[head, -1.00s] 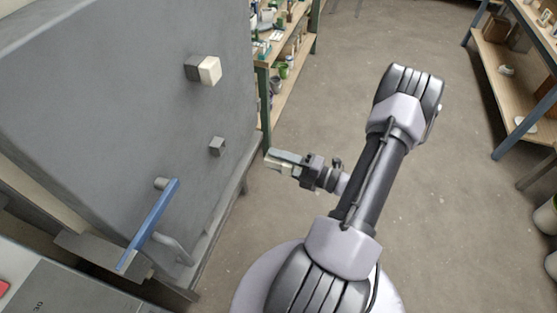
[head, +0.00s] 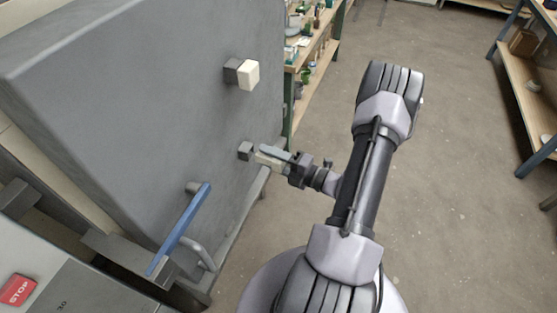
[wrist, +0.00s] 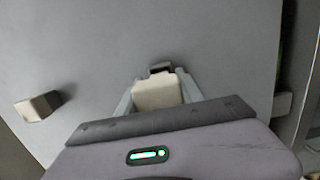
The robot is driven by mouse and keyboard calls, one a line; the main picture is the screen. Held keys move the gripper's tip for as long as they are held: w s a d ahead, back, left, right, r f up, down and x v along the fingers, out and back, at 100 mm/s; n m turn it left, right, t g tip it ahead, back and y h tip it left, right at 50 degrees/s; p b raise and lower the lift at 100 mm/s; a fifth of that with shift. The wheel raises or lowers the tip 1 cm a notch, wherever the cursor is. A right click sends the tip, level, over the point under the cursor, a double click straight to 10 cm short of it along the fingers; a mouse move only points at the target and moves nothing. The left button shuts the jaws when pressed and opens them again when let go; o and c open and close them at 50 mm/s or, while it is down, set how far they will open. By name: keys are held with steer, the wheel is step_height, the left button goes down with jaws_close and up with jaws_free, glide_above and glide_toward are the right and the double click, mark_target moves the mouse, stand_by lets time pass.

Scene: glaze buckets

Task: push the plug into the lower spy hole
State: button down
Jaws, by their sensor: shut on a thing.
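The grey kiln door (head: 150,95) fills the left of the head view. The lower spy hole (head: 246,151) is a small grey square tube standing out from it; its dark mouth (wrist: 160,68) shows in the wrist view. My gripper (head: 270,155) is shut on a cream, block-shaped plug (wrist: 157,95), one finger on each side. The plug is just in front of the lower spy hole, roughly in line with it. The plug hides part of the mouth, and I cannot tell whether they touch. The upper spy hole (head: 231,70) has another cream plug (head: 249,75) in it.
A blue door handle (head: 180,230) sticks out below and left of the lower spy hole. Shelves with pots (head: 305,60) stand beyond the door. The floor (head: 460,180) to the right is open.

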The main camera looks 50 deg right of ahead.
mark_target(252, 152)
steer(key=shift+w+a, duration=0.1)
steer(key=shift+w, duration=0.35)
stand_by(0.6)
steer(key=shift+p+x, duration=0.35)
steer(key=shift+x, duration=0.5)
steer(key=shift+w+a, duration=0.15)
steer(key=shift+w, duration=0.05)
steer(key=shift+x, duration=0.8)
steer(key=shift+w+a, duration=0.1)
steer(key=shift+a, duration=0.1)
steer(key=shift+w+a, duration=0.1)
steer(key=shift+w, duration=0.15)
steer(key=shift+c, duration=2.2)
jaws_free()
